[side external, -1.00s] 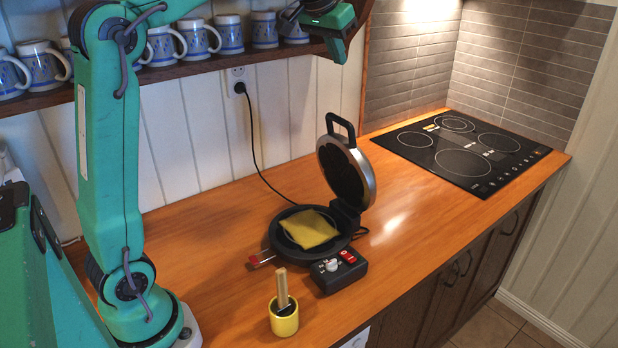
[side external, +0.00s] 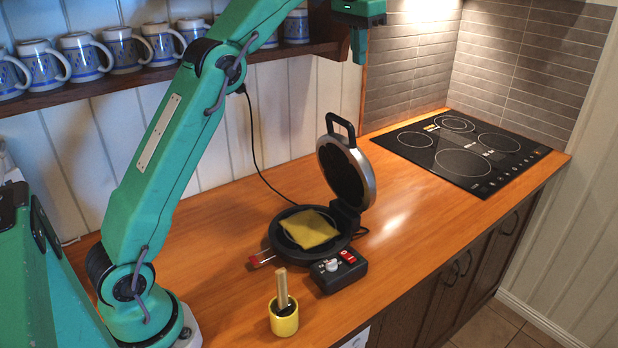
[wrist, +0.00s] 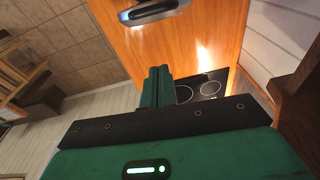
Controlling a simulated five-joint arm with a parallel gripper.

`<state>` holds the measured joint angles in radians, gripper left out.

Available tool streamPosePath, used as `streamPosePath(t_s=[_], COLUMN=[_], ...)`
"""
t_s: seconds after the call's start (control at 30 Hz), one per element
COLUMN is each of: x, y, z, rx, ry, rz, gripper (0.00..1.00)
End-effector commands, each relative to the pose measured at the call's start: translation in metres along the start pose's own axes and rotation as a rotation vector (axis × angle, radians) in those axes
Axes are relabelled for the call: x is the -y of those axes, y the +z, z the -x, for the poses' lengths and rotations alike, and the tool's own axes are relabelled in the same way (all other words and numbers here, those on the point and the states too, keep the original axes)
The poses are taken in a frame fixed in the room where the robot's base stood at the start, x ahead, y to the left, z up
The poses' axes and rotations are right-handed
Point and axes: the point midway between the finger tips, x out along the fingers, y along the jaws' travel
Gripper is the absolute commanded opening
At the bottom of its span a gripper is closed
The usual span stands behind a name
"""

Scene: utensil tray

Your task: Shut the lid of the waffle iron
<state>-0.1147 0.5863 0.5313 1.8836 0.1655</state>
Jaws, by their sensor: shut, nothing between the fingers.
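The waffle iron (side external: 285,236) stands on the wooden counter with its lid (side external: 347,177) raised, tilted slightly back past upright, black handle on top. A yellow cloth-like square (side external: 309,229) lies on its lower plate. The lid's silver edge and handle also show at the top of the wrist view (wrist: 152,11). My gripper (side external: 359,48) is shut and empty, high above the counter and up behind the lid, well apart from it. Its closed fingers also show in the wrist view (wrist: 157,88).
A control box (side external: 339,270) with a red switch sits at the iron's front. A yellow pot (side external: 284,318) with a wooden handle stands before it. A cooktop (side external: 461,152) lies to the right. A mug shelf (side external: 160,71) runs along the wall. Counter between iron and cooktop is clear.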

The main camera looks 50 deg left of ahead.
Motion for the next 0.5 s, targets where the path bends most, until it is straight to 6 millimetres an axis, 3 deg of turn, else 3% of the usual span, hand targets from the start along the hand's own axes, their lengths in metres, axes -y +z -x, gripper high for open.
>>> streamPosePath(t_s=[0.5], x=[-0.0001], y=[-0.0004], z=[-0.0089], rx=[0.001], ry=[0.0], rz=[0.001], gripper=[0.0])
